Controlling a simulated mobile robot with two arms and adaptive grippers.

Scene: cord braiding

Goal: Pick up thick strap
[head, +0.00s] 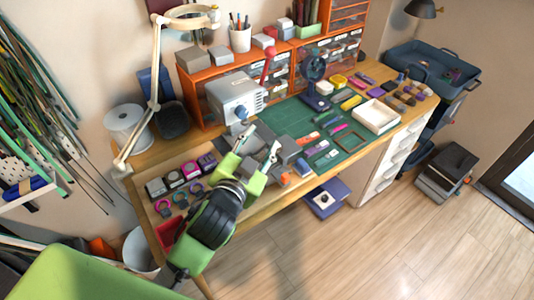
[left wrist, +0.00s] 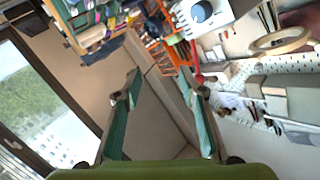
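I cannot single out the thick strap with certainty. Several long green and dark cords or straps (head: 38,100) hang along the wall at the far left in the head view. My left gripper (head: 262,142) is over the front left part of the workbench, in front of the grey machine. Its two fingers stand apart with nothing visible between them. The left wrist view also shows the left gripper (left wrist: 165,86) with its fingers spread and empty. My right gripper is not in view.
The wooden workbench (head: 262,208) carries a grey machine (head: 236,97), a green cutting mat (head: 290,117), a white tray (head: 376,116) and a white spool (head: 126,124). A lamp arm (head: 155,60) rises at the left. The wooden floor (head: 340,250) at right front is mostly clear.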

